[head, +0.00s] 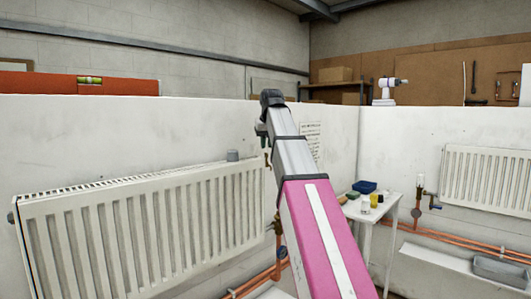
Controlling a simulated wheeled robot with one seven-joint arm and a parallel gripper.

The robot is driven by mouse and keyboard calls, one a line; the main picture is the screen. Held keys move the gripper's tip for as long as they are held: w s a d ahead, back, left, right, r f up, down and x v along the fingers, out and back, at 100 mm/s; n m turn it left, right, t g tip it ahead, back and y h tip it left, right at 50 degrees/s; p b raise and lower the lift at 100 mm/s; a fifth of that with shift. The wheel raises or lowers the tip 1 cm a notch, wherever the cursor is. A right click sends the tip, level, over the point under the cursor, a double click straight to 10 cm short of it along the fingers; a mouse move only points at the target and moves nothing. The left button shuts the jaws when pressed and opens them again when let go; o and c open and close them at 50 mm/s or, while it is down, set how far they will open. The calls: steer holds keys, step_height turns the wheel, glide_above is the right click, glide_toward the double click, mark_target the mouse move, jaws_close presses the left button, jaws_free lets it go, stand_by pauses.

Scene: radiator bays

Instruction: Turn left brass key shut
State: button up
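A white radiator (150,230) hangs on the left bay wall. A small brass-coloured piece (268,160) shows at its upper right end, close beside my arm; it is too small to tell whether this is the left brass key or how it is turned. My arm reaches up and away across the middle of the view. My gripper (262,131) is mostly hidden behind the arm's far end, with only a small dark part showing above the radiator's right end. Its fingers cannot be made out.
Copper pipes (262,278) run low along the wall. A small white table (372,207) with pots and a blue box (365,187) stands right of my arm. A second radiator (487,180) hangs at the right.

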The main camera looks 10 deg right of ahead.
steer(key=shift+x, duration=1.95)
jaws_close()
steer(key=m+h, duration=0.2)
steer(key=m, duration=0.3)
steer(key=shift+d+m, duration=0.1)
steer(key=shift+m, duration=0.3)
steer(key=m+h, duration=0.1)
steer(key=m, duration=0.1)
steer(key=m+g+h, duration=0.1)
steer(key=m, duration=0.2)
steer(key=shift+s+d+m+g, duration=0.1)
steer(key=shift+d+m+g, duration=0.05)
steer(key=shift+m+g, duration=0.15)
